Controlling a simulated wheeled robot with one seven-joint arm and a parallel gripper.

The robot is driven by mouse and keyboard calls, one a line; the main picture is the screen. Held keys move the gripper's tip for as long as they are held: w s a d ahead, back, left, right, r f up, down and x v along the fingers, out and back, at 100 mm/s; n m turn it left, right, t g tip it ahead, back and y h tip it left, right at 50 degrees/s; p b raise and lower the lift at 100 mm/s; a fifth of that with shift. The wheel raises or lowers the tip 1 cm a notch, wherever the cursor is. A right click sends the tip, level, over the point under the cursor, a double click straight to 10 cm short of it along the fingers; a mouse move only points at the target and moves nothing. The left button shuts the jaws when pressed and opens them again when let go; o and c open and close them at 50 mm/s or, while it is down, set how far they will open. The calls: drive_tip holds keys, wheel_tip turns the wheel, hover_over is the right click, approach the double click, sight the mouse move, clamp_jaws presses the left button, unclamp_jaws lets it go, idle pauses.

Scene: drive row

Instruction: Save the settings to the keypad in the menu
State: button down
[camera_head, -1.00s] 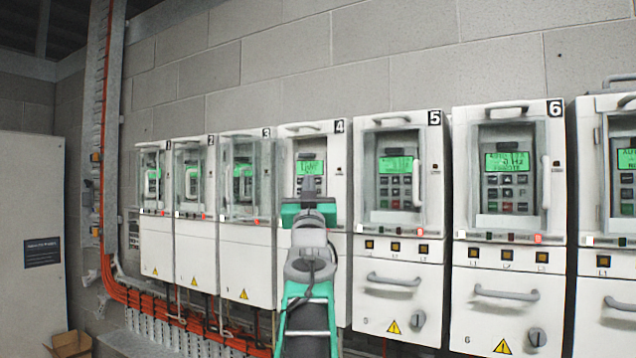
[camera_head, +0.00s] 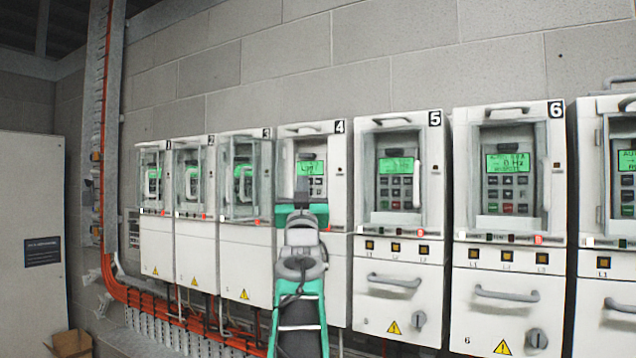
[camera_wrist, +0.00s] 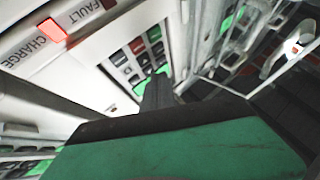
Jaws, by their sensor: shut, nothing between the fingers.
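Drive cabinet 4 (camera_head: 343,167) stands in the row with its keypad (camera_head: 312,174) in a recess behind my gripper. The keypad's green screen (camera_head: 309,167) is lit, but its text is too small to read. My gripper (camera_head: 302,184) is shut and empty, in front of the keypad's lower left part, hiding many of its keys. In the wrist view, the dark fingertips (camera_wrist: 158,88) point at the keypad, whose grey, red and green keys (camera_wrist: 138,48) show just beyond them. I cannot tell whether the tip touches a key.
Cabinets 5 (camera_head: 436,165) and 6 (camera_head: 552,160) stand to the right, with keypads, handles and knobs. Cabinets 1 to 3 (camera_head: 245,190) on the left have clear covers. A CHARGE light (camera_wrist: 52,30) glows red in the wrist view. Orange cables (camera_head: 135,300) run low along the wall.

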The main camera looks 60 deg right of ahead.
drive_tip(key=shift+d, duration=0.4)
idle(0.3)
drive_tip(key=shift+s+a+b, duration=0.1)
drive_tip(key=shift+a+b, duration=0.6)
drive_tip(key=shift+a, duration=0.05)
drive_tip(key=shift+f+b, duration=0.15)
drive_tip(key=shift+b, duration=0.15)
drive_tip(key=shift+d+r, duration=0.1)
drive_tip(key=shift+r, duration=0.1)
drive_tip(key=shift+d, duration=0.25)
